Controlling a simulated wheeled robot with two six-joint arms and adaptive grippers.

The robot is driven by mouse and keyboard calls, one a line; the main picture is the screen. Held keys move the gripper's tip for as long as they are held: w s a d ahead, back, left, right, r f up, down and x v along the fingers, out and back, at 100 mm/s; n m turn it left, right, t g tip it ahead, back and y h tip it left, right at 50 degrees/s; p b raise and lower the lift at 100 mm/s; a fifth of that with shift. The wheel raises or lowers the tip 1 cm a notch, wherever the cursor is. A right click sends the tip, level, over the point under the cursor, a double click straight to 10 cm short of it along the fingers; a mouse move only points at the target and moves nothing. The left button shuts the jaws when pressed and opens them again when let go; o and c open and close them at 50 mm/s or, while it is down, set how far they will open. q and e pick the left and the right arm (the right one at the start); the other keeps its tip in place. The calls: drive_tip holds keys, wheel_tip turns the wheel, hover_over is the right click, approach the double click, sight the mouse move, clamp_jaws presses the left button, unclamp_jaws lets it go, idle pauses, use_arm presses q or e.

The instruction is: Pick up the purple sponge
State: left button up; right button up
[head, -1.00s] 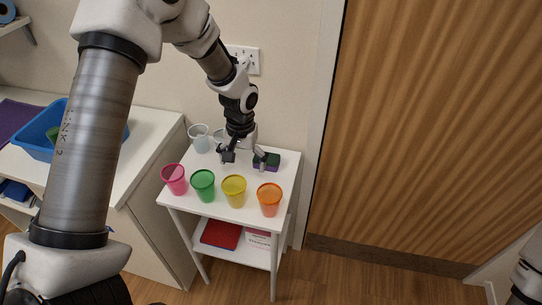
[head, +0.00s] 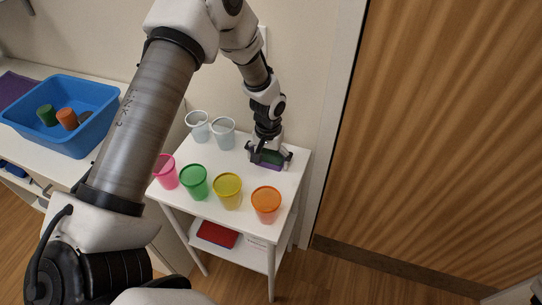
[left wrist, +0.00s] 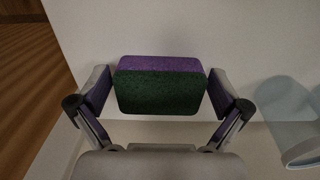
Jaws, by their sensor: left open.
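The purple sponge (head: 270,166) has a dark green scouring side and sits on the small white table, partly hidden by my left gripper. It also shows in the left wrist view (left wrist: 160,65), centred between the fingers, purple along its top and green on the near face. My left gripper (head: 268,157) is open, with one finger on each side of the sponge. In the left wrist view (left wrist: 158,108) a gap shows between each finger and the sponge. My right gripper does not show.
Pink (head: 166,172), green (head: 195,182), yellow (head: 228,191) and orange (head: 266,205) cups line the table's front. Clear cups (head: 198,126) stand behind, left of the gripper. A blue bin (head: 95,140) is on the left counter. A wooden door (head: 440,140) fills the right.

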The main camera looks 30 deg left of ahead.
sight(268, 158)
use_arm(q)
drive_tip(key=shift+s+r, duration=0.1)
drive_tip(key=shift+c, duration=0.4)
drive_tip(key=shift+s, duration=0.1)
drive_tip(key=c, duration=0.4)
drive_tip(key=shift+o, duration=0.2)
wheel_tip(268, 158, up, 10)
drive_tip(key=shift+b, duration=0.45)
